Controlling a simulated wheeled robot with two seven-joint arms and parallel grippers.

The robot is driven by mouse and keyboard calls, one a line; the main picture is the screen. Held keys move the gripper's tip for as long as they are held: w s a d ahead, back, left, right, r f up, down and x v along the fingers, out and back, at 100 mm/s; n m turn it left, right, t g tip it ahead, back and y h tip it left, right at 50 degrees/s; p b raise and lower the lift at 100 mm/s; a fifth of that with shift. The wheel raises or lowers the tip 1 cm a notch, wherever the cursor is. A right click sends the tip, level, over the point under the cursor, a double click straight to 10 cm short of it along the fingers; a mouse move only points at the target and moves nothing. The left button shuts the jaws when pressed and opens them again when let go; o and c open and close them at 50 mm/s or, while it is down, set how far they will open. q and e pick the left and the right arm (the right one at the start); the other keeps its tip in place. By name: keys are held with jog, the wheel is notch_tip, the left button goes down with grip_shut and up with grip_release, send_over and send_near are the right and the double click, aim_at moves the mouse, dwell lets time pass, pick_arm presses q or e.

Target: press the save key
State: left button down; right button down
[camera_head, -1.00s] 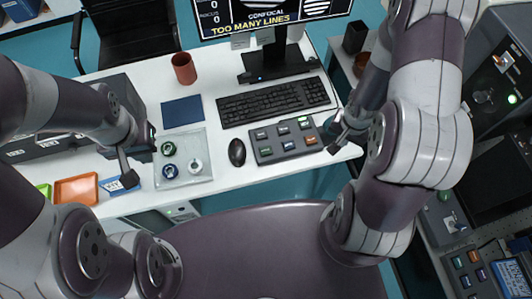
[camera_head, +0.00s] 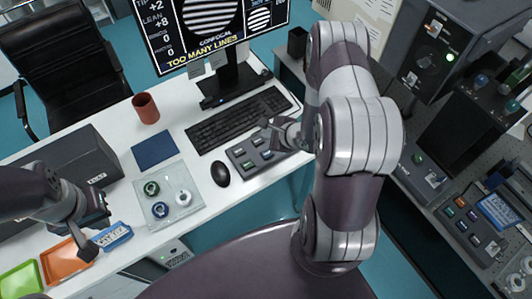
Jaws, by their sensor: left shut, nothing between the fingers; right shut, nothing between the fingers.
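A grey key pad (camera_head: 240,158) with several coloured keys lies on the white desk, right of the mouse. The key labels are too small to read, so I cannot tell which is the save key. My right gripper (camera_head: 266,124) is shut and empty, over or beside the pad's right end. It hides part of that end, and I cannot tell whether it touches a key. My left gripper (camera_head: 90,250) is shut and empty at the desk's left front, near a blue labelled tray (camera_head: 113,235).
A black keyboard (camera_head: 238,120) lies behind the pad, and a black mouse (camera_head: 220,173) is to its left. A glass tray (camera_head: 180,203) holds small rings. The monitor (camera_head: 205,30) reads "TOO MANY LINES". A brown cup (camera_head: 146,108) and a dark blue pad (camera_head: 155,150) are further left.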

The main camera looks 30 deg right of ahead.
aim_at(269, 156)
jog(key=f+b, duration=0.8)
jog(key=shift+d+f, duration=0.2)
jog(key=shift+d, duration=0.05)
jog(key=shift+f+b, duration=0.25)
jog(key=shift+b, duration=0.05)
jog(key=shift+f, duration=0.1)
dwell(1.5)
jog(key=shift+f, duration=0.3)
jog(key=shift+f, duration=0.4)
dwell(0.5)
jog(key=shift+r+p, duration=0.8)
jog(key=shift+r, duration=0.05)
